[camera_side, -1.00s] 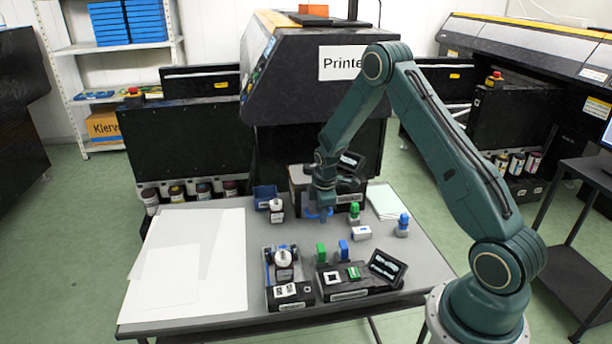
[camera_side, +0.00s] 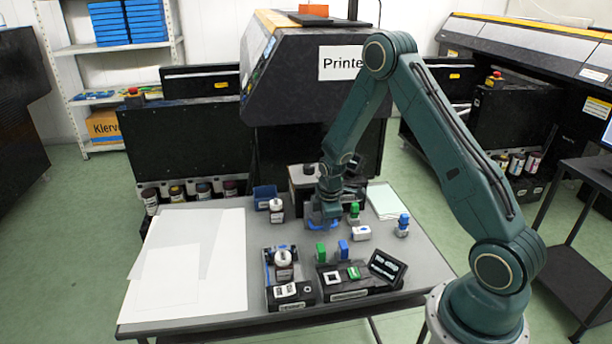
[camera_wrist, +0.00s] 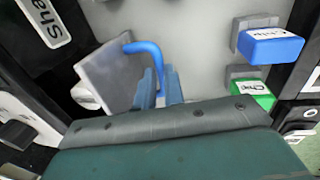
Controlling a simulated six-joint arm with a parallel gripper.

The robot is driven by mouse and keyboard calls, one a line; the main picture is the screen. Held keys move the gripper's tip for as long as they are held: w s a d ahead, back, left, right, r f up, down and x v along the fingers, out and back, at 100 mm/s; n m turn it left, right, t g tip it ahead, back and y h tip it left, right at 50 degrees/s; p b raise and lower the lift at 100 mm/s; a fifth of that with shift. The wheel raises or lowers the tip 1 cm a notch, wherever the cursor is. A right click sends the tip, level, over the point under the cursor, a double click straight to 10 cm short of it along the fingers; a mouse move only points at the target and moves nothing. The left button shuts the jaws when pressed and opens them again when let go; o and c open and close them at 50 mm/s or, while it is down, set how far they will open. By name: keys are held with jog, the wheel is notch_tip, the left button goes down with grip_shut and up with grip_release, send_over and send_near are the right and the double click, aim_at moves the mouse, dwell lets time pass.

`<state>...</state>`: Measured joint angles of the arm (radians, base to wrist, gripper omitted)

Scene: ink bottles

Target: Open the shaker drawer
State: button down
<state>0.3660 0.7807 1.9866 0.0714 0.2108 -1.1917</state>
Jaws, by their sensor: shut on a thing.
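The shaker (camera_side: 302,177) is a box at the back of the table, partly hidden behind my arm; part of its "Sha" label (camera_wrist: 45,18) shows in the wrist view. Its drawer (camera_wrist: 105,72) shows as a grey panel standing out from the dark body, with a gap behind it. A curved blue handle (camera_wrist: 143,48) is on the drawer front, and it also shows low under my wrist in the side view (camera_side: 323,226). My gripper (camera_wrist: 160,82) is shut on the handle; the exact contact is partly hidden. A white thing (camera_wrist: 84,96) shows beside the panel.
Blue (camera_wrist: 270,46) and green (camera_wrist: 252,94) labelled blocks stand right of my gripper in the wrist view. A white block (camera_side: 361,233) and a green-topped bottle (camera_side: 354,212) stand close to my wrist. White sheets (camera_side: 190,262) cover the table's left.

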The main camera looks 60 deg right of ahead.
jog(key=shift+s+a, duration=1.6)
jog(key=shift+a, duration=0.05)
jog(key=c, duration=1.5)
grip_release()
jog(key=shift+r, duration=0.15)
jog(key=shift+s+a+r, duration=0.25)
jog(key=shift+s+r, duration=0.05)
jog(key=shift+r, duration=1.9)
jog(key=shift+s+a+r, duration=0.25)
jog(key=shift+a+r, duration=0.05)
jog(key=shift+r, duration=1.95)
jog(key=shift+s+a+r, duration=0.25)
jog(key=shift+s+r, duration=0.05)
jog(key=shift+r, duration=1.9)
jog(key=shift+r, duration=0.15)
jog(key=shift+r, duration=3.35)
